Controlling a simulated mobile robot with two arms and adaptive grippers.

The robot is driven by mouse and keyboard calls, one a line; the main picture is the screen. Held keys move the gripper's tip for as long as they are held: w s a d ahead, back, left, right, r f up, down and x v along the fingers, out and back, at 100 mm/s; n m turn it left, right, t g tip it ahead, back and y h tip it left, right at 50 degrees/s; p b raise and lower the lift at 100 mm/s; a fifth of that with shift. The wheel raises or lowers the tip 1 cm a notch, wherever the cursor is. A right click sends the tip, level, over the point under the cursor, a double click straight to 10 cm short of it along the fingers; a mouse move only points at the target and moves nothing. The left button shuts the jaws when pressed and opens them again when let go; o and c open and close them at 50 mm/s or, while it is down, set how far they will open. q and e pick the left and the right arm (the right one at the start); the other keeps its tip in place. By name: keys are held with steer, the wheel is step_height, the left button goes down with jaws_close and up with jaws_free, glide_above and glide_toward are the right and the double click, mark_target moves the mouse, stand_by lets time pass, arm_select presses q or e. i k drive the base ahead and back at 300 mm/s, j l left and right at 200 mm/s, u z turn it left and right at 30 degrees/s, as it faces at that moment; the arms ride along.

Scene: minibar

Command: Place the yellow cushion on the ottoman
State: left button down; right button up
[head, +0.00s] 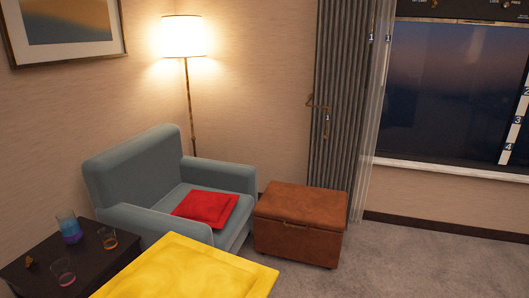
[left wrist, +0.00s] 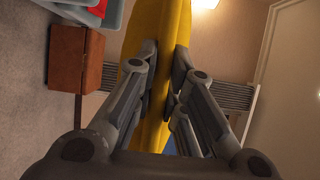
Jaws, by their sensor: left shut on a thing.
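The yellow cushion (head: 190,270) fills the lower middle of the head view, close to the camera. In the left wrist view the yellow cushion (left wrist: 158,40) is seen edge-on between the two fingers of my left gripper (left wrist: 164,95), which is shut on it. The brown leather ottoman (head: 300,222) stands on the floor right of the armchair, with its top bare. The ottoman (left wrist: 75,60) also shows at the upper left of the left wrist view. The cushion is apart from the ottoman. My right gripper is in neither view.
A grey-blue armchair (head: 135,170) with a red cushion (head: 206,208) on its seat stands left of the ottoman. A dark side table (head: 95,262) holds glasses and a blue-purple vessel (head: 69,228). A floor lamp (head: 183,37) stands behind the chair. Carpet (head: 420,262) is clear at right.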

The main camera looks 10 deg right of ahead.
mark_target(307, 200)
steer(key=i+l+z, duration=0.7)
steer(key=z, duration=0.25)
steer(key=i+z, duration=0.45)
steer(key=i+l+u, duration=0.15)
steer(key=i+u, duration=0.15)
steer(key=i, duration=0.25)
steer(key=i+l+u, duration=0.25)
steer(key=i, duration=0.3)
steer(key=i+l+u, duration=0.3)
steer(key=i, duration=0.25)
